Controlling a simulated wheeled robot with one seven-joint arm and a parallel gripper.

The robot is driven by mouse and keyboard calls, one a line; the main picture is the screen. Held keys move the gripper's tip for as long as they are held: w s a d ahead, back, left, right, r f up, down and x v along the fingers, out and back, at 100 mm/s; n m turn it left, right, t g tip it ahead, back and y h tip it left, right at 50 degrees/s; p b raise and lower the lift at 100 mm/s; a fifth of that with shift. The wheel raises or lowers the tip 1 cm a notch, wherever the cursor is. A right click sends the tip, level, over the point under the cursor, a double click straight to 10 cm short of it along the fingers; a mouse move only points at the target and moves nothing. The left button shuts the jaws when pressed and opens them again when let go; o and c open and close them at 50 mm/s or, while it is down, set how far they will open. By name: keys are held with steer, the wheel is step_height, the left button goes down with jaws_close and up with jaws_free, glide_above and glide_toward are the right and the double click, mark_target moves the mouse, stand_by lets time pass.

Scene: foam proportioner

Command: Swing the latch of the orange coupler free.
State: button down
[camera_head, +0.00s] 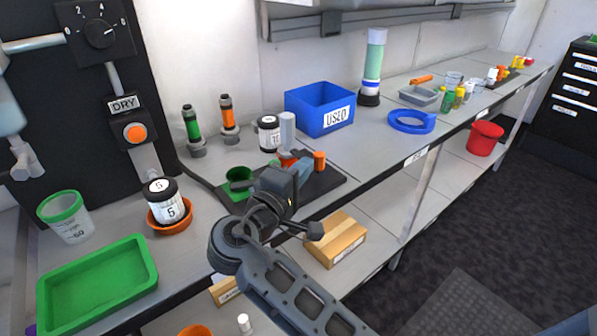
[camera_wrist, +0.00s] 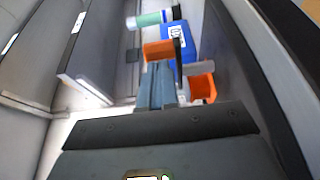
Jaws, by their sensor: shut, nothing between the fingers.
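Orange parts stand on a black board on the bench. One orange piece (camera_head: 287,159) is behind my gripper, below a grey upright cylinder (camera_head: 287,131); it seems to be the block left of my fingers in the wrist view (camera_wrist: 158,50). An orange cylinder (camera_head: 319,161) stands to the right, and appears as a hollow orange piece in the wrist view (camera_wrist: 204,87). I cannot tell for certain which is the coupler. A thin dark upright piece (camera_wrist: 180,60), possibly the latch, shows beyond my fingertips. My gripper (camera_head: 303,166) is shut and empty between the orange pieces; contact is unclear.
A green cup (camera_head: 238,181) is left of my gripper on the black board (camera_head: 325,182). A green tray (camera_head: 98,283) is front left.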

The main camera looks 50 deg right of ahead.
mark_target(319, 162)
steer(key=shift+s+d+n+t+p, duration=0.25)
steer(key=shift+s+n+t+p, duration=0.15)
steer(key=shift+n+t+p, duration=0.5)
steer(key=n+t, duration=0.1)
steer(key=s+d+n+t+y+p, duration=0.1)
steer(key=t, duration=0.1)
steer(key=t+y, duration=0.1)
steer(key=t, duration=0.1)
steer(key=shift+s+d+r+n+p, duration=0.15)
steer(key=shift+s+d+n+p, duration=0.1)
steer(key=shift+n+p, duration=0.15)
steer(key=n+t+y, duration=0.1)
steer(key=d+n+t+y, duration=0.1)
steer(key=t, duration=0.1)
steer(key=s+n+t+y+p, duration=0.1)
steer(key=shift+d+n+t+y, duration=0.3)
steer(key=shift+d+y, duration=0.1)
steer(key=shift+d+n+t+y, duration=0.25)
steer(key=shift+n+t+y, duration=0.05)
steer(key=shift+d+p, duration=0.45)
steer(key=shift+d, duration=0.95)
steer(key=shift+w+d, duration=0.1)
steer(key=shift+d, duration=0.05)
